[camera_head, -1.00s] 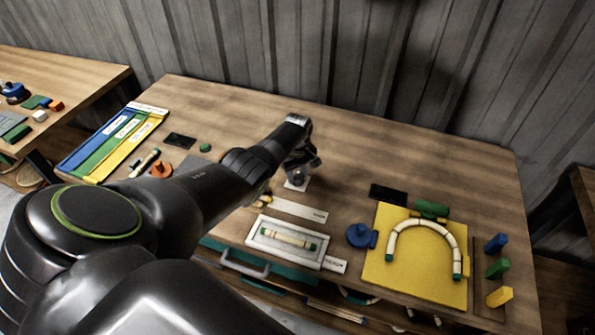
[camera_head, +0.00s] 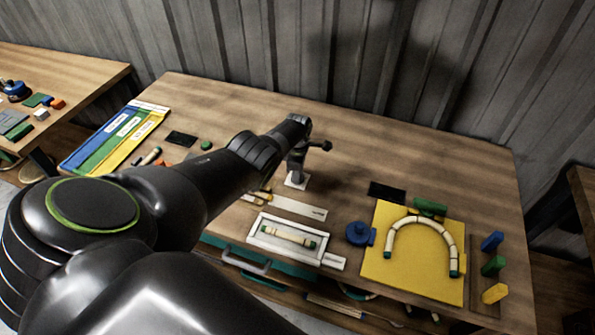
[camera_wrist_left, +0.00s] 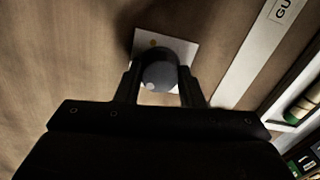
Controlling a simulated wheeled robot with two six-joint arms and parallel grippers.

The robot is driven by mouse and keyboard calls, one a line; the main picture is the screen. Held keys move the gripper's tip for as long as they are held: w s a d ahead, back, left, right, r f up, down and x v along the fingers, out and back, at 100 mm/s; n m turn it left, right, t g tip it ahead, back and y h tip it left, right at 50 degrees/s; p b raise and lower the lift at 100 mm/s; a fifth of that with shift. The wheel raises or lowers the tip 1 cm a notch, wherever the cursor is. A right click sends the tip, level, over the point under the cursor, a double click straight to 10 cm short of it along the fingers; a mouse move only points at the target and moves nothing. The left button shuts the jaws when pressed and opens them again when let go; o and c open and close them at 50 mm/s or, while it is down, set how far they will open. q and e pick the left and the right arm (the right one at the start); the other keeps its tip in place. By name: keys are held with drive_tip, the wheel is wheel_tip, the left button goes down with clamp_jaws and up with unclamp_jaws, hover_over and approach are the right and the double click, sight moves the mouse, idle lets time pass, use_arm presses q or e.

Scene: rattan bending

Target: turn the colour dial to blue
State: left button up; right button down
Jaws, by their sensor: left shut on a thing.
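The colour dial is a round dark grey knob (camera_wrist_left: 158,70) on a square white plate (camera_wrist_left: 180,46). A pale spot shows on the knob's near side, and a small yellow-orange dot on the plate beyond it. Other colour marks are hidden. My left gripper (camera_wrist_left: 158,80) is shut on the knob, one finger on each side. In the head view the gripper (camera_head: 296,172) points down over the white plate (camera_head: 299,185) and hides most of the knob. My right gripper is not in view.
A white strip (camera_head: 300,208) and a white tray (camera_head: 257,248) with a rattan piece lie nearer the front. A yellow board (camera_head: 400,274) with a bent rattan arch is to the right, beside a blue knob-shaped piece (camera_head: 357,233). The tabletop behind the dial is clear.

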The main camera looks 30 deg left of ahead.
use_arm(q)
drive_tip(key=shift+w+r+n, duration=0.1)
drive_tip(key=shift+n, duration=0.5)
drive_tip(key=o, duration=1)
wheel_tip(320, 180, up, 3)
drive_tip(key=p, duration=0.3)
drive_tip(key=shift+r, duration=0.1)
drive_tip(key=shift+r+b, duration=0.4)
drive_tip(key=shift+r, duration=0.7)
wheel_tip(320, 180, up, 12)
drive_tip(key=shift+f, duration=0.1)
